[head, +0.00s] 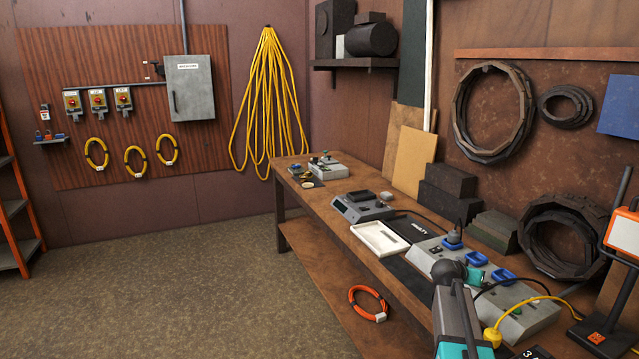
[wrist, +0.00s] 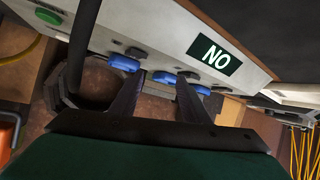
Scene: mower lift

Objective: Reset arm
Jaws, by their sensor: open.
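My arm (head: 457,325), teal and grey with a dark round joint, rises at the bottom right of the head view, over the near part of the workbench. My gripper (wrist: 158,92) shows in the wrist view as two dark fingers standing apart. They point at a grey panel with blue parts (wrist: 125,63) and a lit "NO" display (wrist: 215,57). Nothing is held between the fingers, and I cannot tell how far they are from the panel. In the head view, the fingertips are not clearly visible behind the arm.
The wooden workbench (head: 318,212) carries a grey control box (head: 428,250) with blue parts, a white tray (head: 380,238) and a grey meter (head: 361,207). A yellow cable (head: 540,300) and an orange-framed screen (head: 622,232) stand close right of my arm. The floor (head: 190,290) at left is clear.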

